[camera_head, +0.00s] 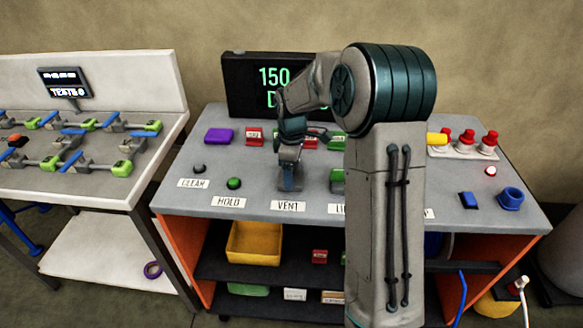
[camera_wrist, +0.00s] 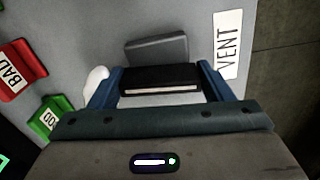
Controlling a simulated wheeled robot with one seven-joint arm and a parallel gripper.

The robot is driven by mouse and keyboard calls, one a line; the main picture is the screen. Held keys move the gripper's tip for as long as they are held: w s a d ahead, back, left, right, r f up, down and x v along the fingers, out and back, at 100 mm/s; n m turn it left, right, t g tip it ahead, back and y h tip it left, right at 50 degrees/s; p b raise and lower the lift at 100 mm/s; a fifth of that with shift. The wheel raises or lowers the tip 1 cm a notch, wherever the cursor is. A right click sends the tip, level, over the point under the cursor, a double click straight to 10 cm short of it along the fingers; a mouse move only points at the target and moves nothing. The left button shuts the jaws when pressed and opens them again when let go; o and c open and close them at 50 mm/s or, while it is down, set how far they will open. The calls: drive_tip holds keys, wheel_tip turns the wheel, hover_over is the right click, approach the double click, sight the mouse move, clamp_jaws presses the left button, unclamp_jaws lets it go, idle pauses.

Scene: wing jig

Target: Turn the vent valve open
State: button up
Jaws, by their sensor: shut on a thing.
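The VENT label (camera_head: 288,205) lies on the grey bench top just in front of my gripper (camera_head: 289,184). It also shows in the wrist view (camera_wrist: 228,45) at the right. In the wrist view, the blue fingers of my gripper (camera_wrist: 160,82) stand on both sides of a black handle (camera_wrist: 160,78) beside that label, which I take to be the vent valve. The gripper is shut on it. A grey block (camera_wrist: 157,49) shows just past the handle. The head view mostly hides the valve behind my gripper, and its turn angle cannot be told.
A dark display (camera_head: 262,78) reading 150 stands behind, partly covered by my arm. HOLD has a green button (camera_head: 234,183), CLEAR a dark knob (camera_head: 199,168). A red BAD block (camera_wrist: 18,70) and green GO block (camera_wrist: 48,121) are nearby. A white bench (camera_head: 80,190) stands left.

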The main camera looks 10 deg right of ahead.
drive_tip(key=shift+r+n, duration=0.1)
drive_tip(key=shift+n, duration=0.5)
drive_tip(key=shift+w, duration=0.1)
drive_tip(key=o, duration=1)
wheel_tip(320, 180, up, 14)
drive_tip(key=shift+f, duration=0.1)
drive_tip(key=s+f+m+t, duration=0.1)
drive_tip(key=s+m, duration=0.3)
drive_tip(key=s, duration=0.5)
drive_tip(key=s+f+m+t, duration=0.1)
drive_tip(key=s+m, duration=0.4)
drive_tip(key=s, duration=0.4)
drive_tip(key=s+f+m+t, duration=0.1)
drive_tip(key=s+m, duration=0.4)
drive_tip(key=s, duration=0.5)
drive_tip(key=shift+a+f, duration=0.25)
drive_tip(key=shift+f, duration=0.05)
